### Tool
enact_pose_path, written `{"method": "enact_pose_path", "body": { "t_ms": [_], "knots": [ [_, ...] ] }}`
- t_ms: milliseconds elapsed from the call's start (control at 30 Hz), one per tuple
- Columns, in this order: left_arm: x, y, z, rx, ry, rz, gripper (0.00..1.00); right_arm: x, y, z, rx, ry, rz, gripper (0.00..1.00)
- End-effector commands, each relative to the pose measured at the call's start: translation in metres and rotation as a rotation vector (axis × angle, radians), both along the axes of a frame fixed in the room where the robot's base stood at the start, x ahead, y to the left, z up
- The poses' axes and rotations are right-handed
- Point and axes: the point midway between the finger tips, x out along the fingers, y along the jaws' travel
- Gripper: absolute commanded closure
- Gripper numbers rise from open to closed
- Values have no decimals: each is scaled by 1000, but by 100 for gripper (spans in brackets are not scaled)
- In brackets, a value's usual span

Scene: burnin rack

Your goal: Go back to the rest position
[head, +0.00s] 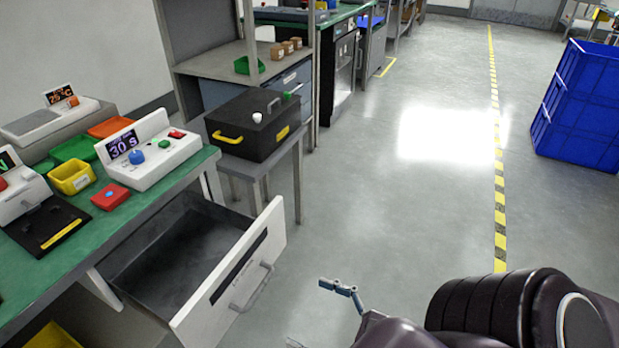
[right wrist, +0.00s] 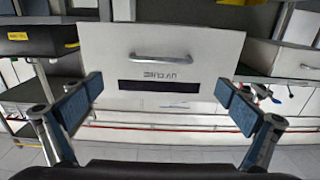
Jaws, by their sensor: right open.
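My right gripper (head: 341,288) is low in the head view, to the right of the open drawer (head: 258,262) and apart from it. In the right wrist view its two blue-padded fingers (right wrist: 163,102) are spread wide with nothing between them. The drawer's white front, with a bar handle and a dark label strip, faces the gripper in the wrist view (right wrist: 180,42). The drawer is pulled out from under the green bench, and its visible grey inside looks empty. My left gripper is not in view.
The green-topped bench (head: 25,268) at left holds a white timer box (head: 150,158) reading 30 s, a red block (head: 110,196) and bins. A black case (head: 255,124) stands on a small table. Blue crates (head: 580,105) stand at right. The floor between is clear.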

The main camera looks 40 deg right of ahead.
Motion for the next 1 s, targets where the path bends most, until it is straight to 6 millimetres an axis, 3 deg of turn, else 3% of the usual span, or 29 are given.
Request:
{"method": "enact_pose_path", "body": {
  "t_ms": [733, 867, 1000],
  "knots": [
    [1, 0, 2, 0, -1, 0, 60, -3, 0, -1, -1, 7, 0, 0],
    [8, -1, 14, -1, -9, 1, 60, 4, 11, -11, -16, 60, 1, 0],
    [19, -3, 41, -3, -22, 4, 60, 15, 33, -33, -57, 180, 5, 0]
  ]
}}
